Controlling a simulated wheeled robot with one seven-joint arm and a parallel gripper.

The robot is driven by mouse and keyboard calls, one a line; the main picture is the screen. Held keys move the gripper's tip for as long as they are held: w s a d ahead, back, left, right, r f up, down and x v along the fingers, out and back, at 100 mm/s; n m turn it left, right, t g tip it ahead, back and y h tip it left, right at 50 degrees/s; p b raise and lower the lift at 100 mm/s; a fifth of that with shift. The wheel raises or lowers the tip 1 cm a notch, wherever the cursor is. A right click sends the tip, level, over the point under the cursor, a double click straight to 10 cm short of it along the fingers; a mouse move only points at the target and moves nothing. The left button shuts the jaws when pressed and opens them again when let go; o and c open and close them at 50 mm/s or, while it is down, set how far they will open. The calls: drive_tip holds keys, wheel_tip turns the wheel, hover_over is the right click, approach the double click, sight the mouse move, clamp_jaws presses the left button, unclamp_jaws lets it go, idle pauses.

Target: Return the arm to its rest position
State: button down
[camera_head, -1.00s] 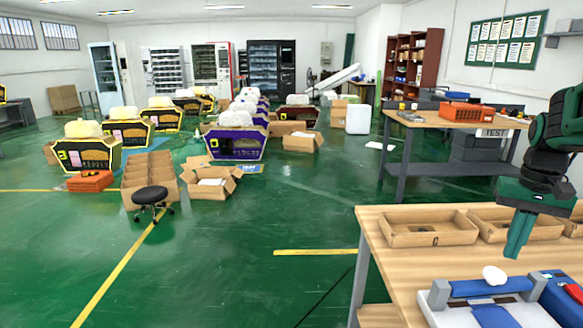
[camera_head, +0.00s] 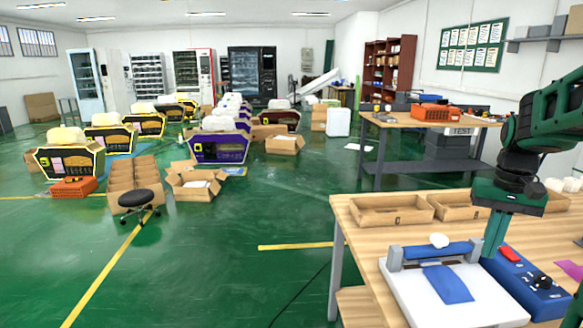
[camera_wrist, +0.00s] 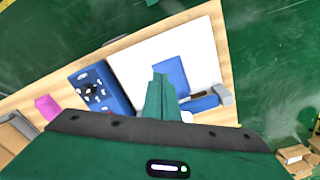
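My gripper (camera_head: 494,236) hangs with its fingers pointing down over the wooden work table (camera_head: 362,240) at the right of the head view. Its two green fingers are together, with nothing visible between them. In the wrist view the fingers (camera_wrist: 161,97) are also together, above the white machine with a blue flap. My arm is bent, with its upper links at the right edge of the head view. The gripper hides part of the table and the blue control box behind it.
The white machine (camera_head: 409,298) and blue control box (camera_head: 520,284) sit below my gripper. Cardboard trays (camera_head: 392,218) stand along the table's back edge. A second table (camera_head: 400,125) stands behind.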

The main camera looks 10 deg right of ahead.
drive_tip(key=s+a+f, duration=0.2)
drive_tip(key=s+a, duration=0.3)
drive_tip(key=s, duration=0.3)
drive_tip(key=s+a+f, duration=0.3)
drive_tip(key=s+a, duration=0.3)
drive_tip(key=s, duration=0.2)
drive_tip(key=shift+s+f, duration=0.25)
drive_tip(key=shift+s, duration=0.1)
drive_tip(key=shift+w+f, duration=0.25)
drive_tip(key=shift+w, duration=0.35)
drive_tip(key=shift+d, duration=0.15)
